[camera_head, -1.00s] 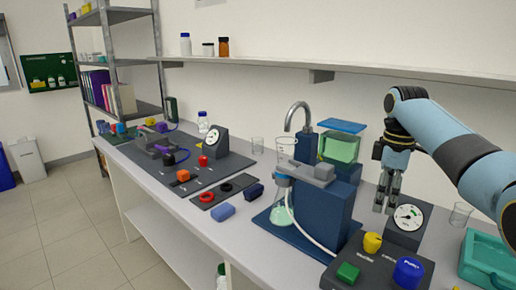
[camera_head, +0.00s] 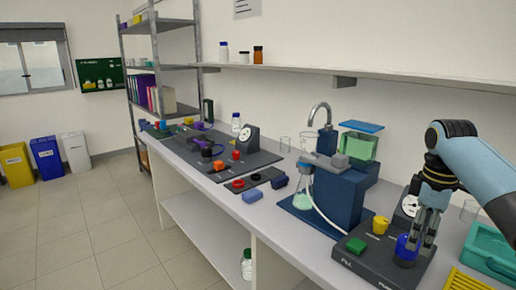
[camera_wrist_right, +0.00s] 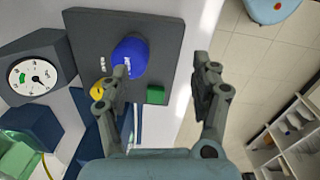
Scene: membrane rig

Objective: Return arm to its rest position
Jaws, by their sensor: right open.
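My right gripper (camera_head: 420,247) is at the right of the head view, in front of the dark control panel (camera_head: 366,262) and partly covering the blue knob (camera_head: 403,246). In the right wrist view its two fingers (camera_wrist_right: 163,95) are spread apart with nothing between them. The blue knob (camera_wrist_right: 130,57) shows beyond the left finger there, with a yellow knob (camera_wrist_right: 98,90) and a green button (camera_wrist_right: 156,95) close by. Whether the fingers touch the blue knob is hard to tell. My left gripper does not show.
A blue filtration stand (camera_head: 338,195) with a flask stands left of the panel. A dial gauge (camera_head: 410,205) is partly hidden behind my gripper. A teal tray (camera_head: 490,262) lies at the right. A wall shelf (camera_head: 400,83) runs above. Floor in front is clear.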

